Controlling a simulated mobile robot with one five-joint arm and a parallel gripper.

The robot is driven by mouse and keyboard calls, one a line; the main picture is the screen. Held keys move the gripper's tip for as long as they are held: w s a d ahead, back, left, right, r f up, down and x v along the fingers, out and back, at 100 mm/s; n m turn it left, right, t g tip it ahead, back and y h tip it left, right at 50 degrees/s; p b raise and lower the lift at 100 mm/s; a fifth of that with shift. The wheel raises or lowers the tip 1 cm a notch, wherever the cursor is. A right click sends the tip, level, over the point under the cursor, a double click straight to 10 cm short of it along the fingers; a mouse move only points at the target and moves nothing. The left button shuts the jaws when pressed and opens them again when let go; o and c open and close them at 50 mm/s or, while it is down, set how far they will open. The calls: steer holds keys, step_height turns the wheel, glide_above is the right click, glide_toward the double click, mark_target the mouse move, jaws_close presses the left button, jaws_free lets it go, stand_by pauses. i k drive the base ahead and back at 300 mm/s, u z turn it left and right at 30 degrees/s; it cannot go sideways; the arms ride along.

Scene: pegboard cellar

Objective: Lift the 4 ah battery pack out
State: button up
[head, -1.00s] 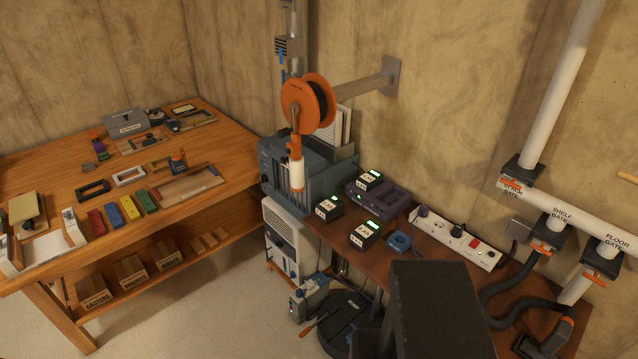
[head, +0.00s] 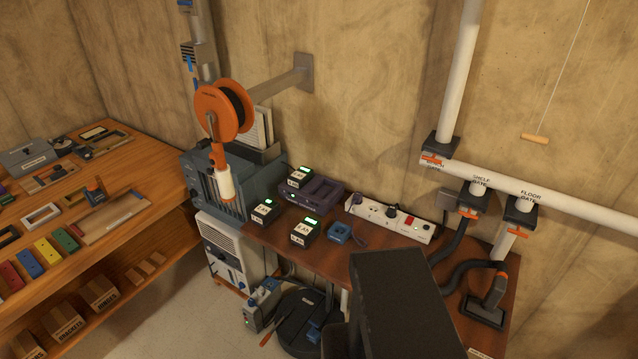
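Three black battery packs with white labels and lit green displays are on the brown bench (head: 375,250). One pack (head: 299,177) sits in the left end of a dark purple charger (head: 322,193). A second pack (head: 264,211) stands in front of it to the left, and a third pack (head: 305,230) stands in front to the right. The labels are too small to tell surely which one reads 4 Ah. My gripper is not in view. A large dark block at the bottom centre, probably part of me, hides part of the bench.
A small blue device (head: 340,232) lies right of the packs. A white power strip (head: 391,219) runs behind it. An orange reel (head: 222,110) hangs over a grey machine (head: 222,193) at the left. Black hoses and a nozzle (head: 487,302) occupy the bench's right end.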

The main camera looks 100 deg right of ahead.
mark_target(300, 177)
steer(key=z, duration=1.8)
